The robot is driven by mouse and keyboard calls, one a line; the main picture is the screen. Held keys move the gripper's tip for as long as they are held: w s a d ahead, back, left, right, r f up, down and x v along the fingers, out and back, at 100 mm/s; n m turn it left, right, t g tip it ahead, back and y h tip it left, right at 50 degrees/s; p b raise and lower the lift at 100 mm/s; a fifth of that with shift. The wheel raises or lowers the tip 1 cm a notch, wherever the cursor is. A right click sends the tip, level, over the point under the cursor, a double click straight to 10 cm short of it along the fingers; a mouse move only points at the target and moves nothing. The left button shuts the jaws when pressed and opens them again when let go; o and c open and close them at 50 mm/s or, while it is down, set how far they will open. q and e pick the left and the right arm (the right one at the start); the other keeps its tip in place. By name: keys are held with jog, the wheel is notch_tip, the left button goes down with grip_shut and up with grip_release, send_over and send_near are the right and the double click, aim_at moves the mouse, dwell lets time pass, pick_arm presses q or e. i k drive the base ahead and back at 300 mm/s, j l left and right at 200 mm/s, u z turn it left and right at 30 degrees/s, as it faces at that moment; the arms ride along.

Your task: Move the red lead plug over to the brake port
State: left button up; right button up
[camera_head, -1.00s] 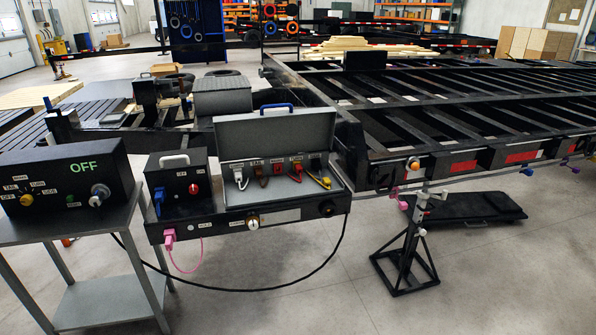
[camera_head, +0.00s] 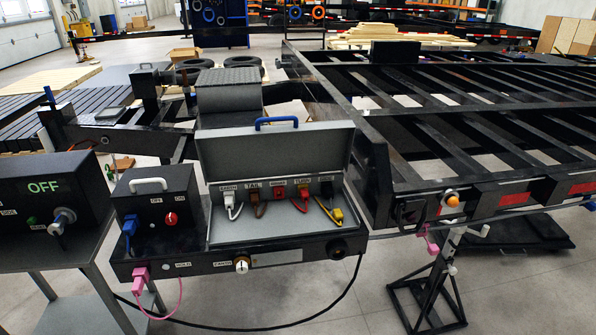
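An open grey box (camera_head: 278,233) on the black tester unit has a row of labelled ports with plugs. The red lead plug (camera_head: 301,193) sits at the port right of the brake port, under a label that seems to read TURN; its red lead hangs below. The brake port (camera_head: 279,193) shows as a small red square without a lead; its label is small and hard to read. Neither of my grippers is in view.
A black control box (camera_head: 50,198) with an OFF display stands on a grey stand at left. The unit has a red knob (camera_head: 171,218), a blue plug (camera_head: 130,226) and a pink plug (camera_head: 141,278). The trailer frame (camera_head: 372,190) is at right.

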aim_at(304, 196)
jog(key=i+l+u, duration=0.15)
jog(key=i+l, duration=0.25)
jog(key=i, duration=0.25)
jog(key=i+l+u, duration=0.15)
jog(key=i+l, duration=0.3)
jog(key=i, duration=0.15)
